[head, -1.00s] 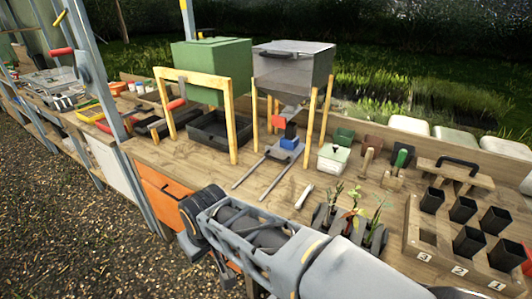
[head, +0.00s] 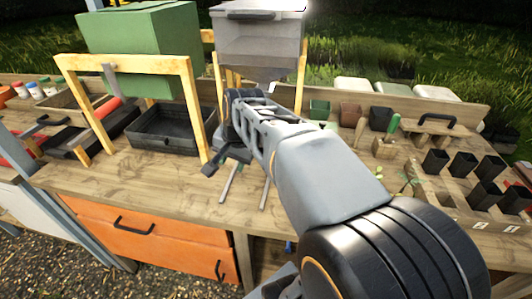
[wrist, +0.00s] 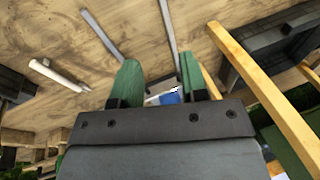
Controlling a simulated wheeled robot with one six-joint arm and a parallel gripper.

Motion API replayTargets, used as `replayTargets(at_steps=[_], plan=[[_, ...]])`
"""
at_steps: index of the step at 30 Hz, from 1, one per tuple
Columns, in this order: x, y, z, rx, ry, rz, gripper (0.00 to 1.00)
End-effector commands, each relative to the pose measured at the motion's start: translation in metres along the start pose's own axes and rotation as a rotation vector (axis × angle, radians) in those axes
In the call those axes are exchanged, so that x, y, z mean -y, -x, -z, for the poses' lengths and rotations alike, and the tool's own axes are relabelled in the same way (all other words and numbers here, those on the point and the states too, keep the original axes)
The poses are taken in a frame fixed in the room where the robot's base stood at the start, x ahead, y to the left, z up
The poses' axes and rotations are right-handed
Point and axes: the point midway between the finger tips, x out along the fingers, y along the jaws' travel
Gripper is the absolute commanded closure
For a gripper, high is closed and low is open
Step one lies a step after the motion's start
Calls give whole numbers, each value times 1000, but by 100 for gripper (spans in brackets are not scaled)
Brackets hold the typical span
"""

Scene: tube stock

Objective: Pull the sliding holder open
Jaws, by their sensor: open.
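The sliding holder shows by its two grey rails (head: 231,182) on the bench under the grey hopper; its body is hidden behind my arm in the head view. In the wrist view the rails (wrist: 168,35) run away from my gripper. A small blue and white part (wrist: 170,96), seemingly on the holder, shows between the bases of my fingers. My gripper (wrist: 159,62) has two green fingers, apart, with nothing clearly held. I cannot tell whether they touch the holder. In the head view my gripper is mostly hidden by my own arm, low before the hopper.
The grey hopper (head: 260,38) and green box (head: 140,48) stand on wooden legs (head: 196,110) close to my arm. A black tray (head: 165,140) lies left. Black pots (head: 488,166) stand right. A white tube (wrist: 58,75) lies beside the rails. The front bench top is clear.

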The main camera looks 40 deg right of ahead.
Motion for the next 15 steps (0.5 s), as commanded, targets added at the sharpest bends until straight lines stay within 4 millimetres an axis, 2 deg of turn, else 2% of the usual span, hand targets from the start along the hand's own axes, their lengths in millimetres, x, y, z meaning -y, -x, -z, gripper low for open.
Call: replayTargets(at_steps=[1, 6, 9, 12, 15], plan=[[-5, -11, 27, 6, -199, 8, 60], [-22, -9, 104, 41, -797, 51, 60], [-37, -6, 139, 60, -1064, 73, 60], [-51, -3, 162, 79, -1254, 91, 60], [-59, -3, 176, 92, -1370, 102, 60]])
